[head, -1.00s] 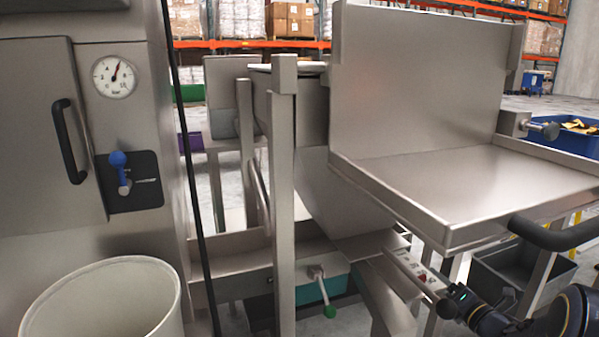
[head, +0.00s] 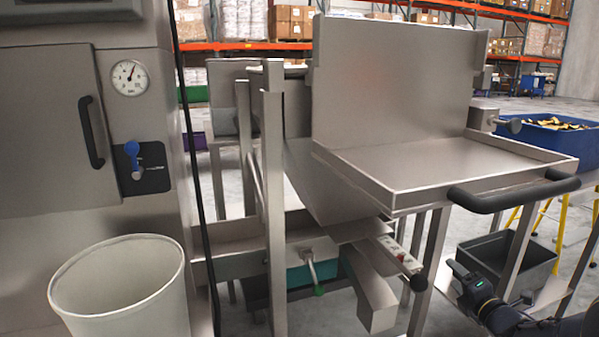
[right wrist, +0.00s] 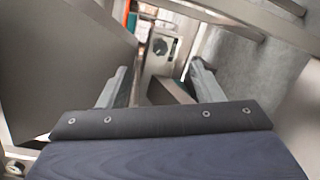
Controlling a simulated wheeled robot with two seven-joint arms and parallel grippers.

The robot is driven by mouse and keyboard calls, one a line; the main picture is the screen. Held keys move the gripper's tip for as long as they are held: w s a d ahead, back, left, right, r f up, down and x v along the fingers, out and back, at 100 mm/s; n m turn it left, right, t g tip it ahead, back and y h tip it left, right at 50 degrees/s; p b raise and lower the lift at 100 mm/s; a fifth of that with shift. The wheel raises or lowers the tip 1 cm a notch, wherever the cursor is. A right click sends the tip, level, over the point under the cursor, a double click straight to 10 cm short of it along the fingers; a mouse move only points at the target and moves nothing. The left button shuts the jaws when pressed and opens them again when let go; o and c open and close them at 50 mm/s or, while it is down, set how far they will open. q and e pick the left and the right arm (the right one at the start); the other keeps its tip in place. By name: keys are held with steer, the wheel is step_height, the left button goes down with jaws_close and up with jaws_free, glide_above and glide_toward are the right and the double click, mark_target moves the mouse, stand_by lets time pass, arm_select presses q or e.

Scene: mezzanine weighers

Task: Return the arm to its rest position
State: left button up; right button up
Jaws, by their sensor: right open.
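My right arm (head: 510,310) enters the head view at the lower right, below the steel tray's front bar. Its dark wrist and gripper (head: 470,285) are beside the weigher's legs, apart from the tray above. In the right wrist view my right gripper (right wrist: 162,85) has its two grey fingers well apart with nothing between them. Beyond the fingers is a pale panel with a dark knob (right wrist: 160,46). My left arm and gripper do not show.
A steel tray (head: 440,170) with a dark front bar (head: 510,194) overhangs the arm. A dark grey crate (head: 510,260) stands behind it, and a blue bin (head: 560,138) farther right. A green-knobbed lever (head: 315,275), a cabinet (head: 50,130) and a pale round bin (head: 120,285) are left.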

steer(key=s+r+m+g+h+p, duration=0.1)
steer(key=s+r+m+g+h, duration=0.5)
steer(key=s+m, duration=0.75)
steer(key=s+a+f+m+g+y+p, duration=0.1)
steer(key=s+a+m+g+y, duration=0.4)
steer(key=s+a, duration=0.6)
steer(key=s+a+f+m+g+y+p, duration=0.1)
steer(key=s+a+f+m+y+p, duration=0.1)
steer(key=s+a+m, duration=0.9)
steer(key=s+d+r+n+p, duration=0.1)
steer(key=d+r+n+p, duration=0.1)
steer(key=r+p, duration=1.6)
steer(key=s+d+r+n+p, duration=0.1)
steer(key=s+r+p, duration=0.1)
steer(key=r+p, duration=1.6)
steer(key=shift+d+r+n, duration=0.35)
steer(key=shift+r, duration=0.05)
